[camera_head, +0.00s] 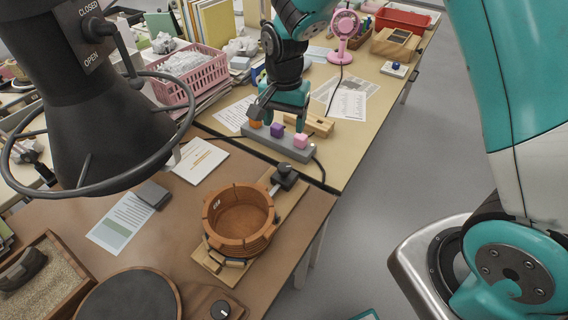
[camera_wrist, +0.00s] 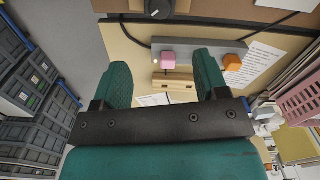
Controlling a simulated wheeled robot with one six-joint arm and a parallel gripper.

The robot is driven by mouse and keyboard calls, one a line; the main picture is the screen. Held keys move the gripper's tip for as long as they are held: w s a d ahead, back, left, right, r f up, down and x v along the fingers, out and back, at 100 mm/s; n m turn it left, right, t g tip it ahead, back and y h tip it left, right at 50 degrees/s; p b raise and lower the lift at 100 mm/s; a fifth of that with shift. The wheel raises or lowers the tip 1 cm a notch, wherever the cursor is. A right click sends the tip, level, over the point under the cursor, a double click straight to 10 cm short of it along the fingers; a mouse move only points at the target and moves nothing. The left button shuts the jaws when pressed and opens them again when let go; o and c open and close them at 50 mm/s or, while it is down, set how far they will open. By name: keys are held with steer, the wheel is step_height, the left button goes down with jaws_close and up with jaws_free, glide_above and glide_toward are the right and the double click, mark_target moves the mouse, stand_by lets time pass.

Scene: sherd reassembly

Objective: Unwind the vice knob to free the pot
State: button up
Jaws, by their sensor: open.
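The round orange-brown pot (camera_head: 238,221) sits in the wooden vice (camera_head: 207,262) on the near brown table. A black knob (camera_head: 286,172) stands at the vice's far right end, with a metal rod between it and the pot side. My gripper (camera_head: 285,122) is beyond the knob, pointing down over a grey bar on the far table, apart from vice and pot. In the wrist view my gripper (camera_wrist: 161,63) is open, with nothing held between its fingers. A dark knob (camera_wrist: 158,8) shows at that view's top edge; I cannot tell which one it is.
The grey bar (camera_head: 257,141) carries orange, purple and pink (camera_head: 301,141) blocks. A wooden block (camera_head: 318,125) lies behind it. A pink basket (camera_head: 190,75) and pink fan (camera_head: 343,32) stand farther back. A turntable (camera_head: 130,296) and sand tray (camera_head: 40,277) are in front.

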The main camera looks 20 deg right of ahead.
mark_target(284, 167)
step_height(284, 167, down, 15)
steer(key=shift+f+p, duration=0.1)
steer(key=shift+p, duration=0.55)
steer(key=c, duration=0.9)
